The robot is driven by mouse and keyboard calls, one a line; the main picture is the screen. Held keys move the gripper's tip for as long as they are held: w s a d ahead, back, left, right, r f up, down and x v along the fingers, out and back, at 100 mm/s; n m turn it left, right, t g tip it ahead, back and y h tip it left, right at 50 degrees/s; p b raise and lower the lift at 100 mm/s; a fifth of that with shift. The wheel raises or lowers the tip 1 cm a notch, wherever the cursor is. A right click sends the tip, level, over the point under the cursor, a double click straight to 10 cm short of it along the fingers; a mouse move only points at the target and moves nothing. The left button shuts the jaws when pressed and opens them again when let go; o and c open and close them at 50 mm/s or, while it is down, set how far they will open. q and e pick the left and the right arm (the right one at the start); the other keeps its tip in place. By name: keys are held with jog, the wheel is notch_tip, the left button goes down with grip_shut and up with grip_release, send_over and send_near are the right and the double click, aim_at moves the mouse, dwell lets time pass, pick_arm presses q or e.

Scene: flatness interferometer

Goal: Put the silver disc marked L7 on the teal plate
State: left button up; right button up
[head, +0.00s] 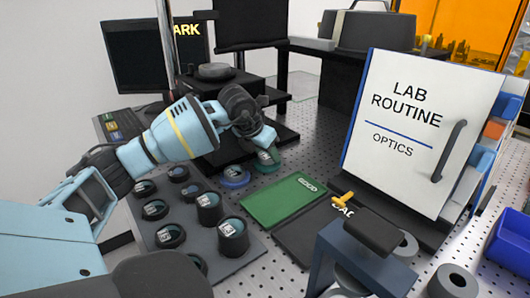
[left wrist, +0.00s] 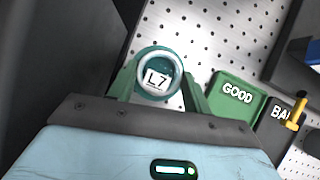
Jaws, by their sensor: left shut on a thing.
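The silver disc marked L7 (left wrist: 157,79) sits between the two green fingers of my left gripper (left wrist: 157,92), which is shut on it. In the head view my left gripper (head: 266,150) is over the perforated bench, left of and behind the green GOOD mat. A teal round rim, seemingly the teal plate (head: 267,165), shows just below the fingers. In the left wrist view a teal ring surrounds the disc; I cannot tell whether the disc touches the plate. My right gripper is not in view.
A dark tray (head: 187,213) with several labelled discs in black holders lies at left. A blue ring (head: 235,178) is beside the gripper. The green GOOD mat (head: 285,201) and black BAD mat (head: 310,235) lie in front.

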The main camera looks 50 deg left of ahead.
pick_arm(q)
jog(key=shift+f, duration=0.2)
jog(key=shift+f, duration=0.1)
jog(key=o, duration=1)
jog(key=shift+s+r, duration=0.25)
jog(key=shift+r, duration=0.25)
jog(key=v, duration=1.1)
